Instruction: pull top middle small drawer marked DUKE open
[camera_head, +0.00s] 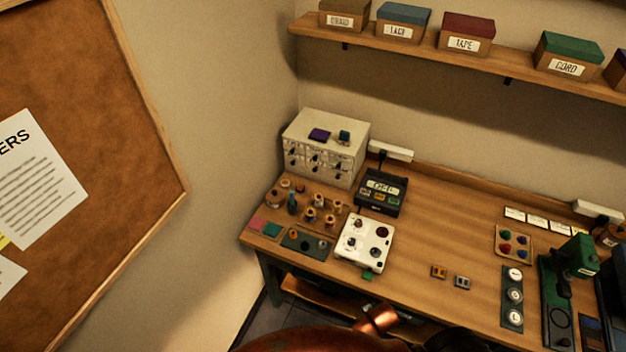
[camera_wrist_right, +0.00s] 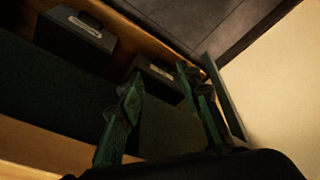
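A cream cabinet of small drawers (camera_head: 325,145) stands at the back left corner of the table, with labelled drawer fronts in rows and dark pulls. The top middle drawer (camera_head: 316,155) looks shut; its label is too small to read. My right gripper (camera_wrist_right: 160,82) shows in the right wrist view, its two green fingers apart with nothing between them. It is below the table near dark boxes, away from the cabinet. My left gripper is in neither view.
Several spools and small items cover the table (camera_head: 410,270) in front of the cabinet. A black device (camera_head: 382,192) and a white plate with knobs (camera_head: 364,243) stand to its right. A shelf (camera_head: 400,50) with labelled boxes hangs above. A corkboard (camera_head: 80,130) is at left.

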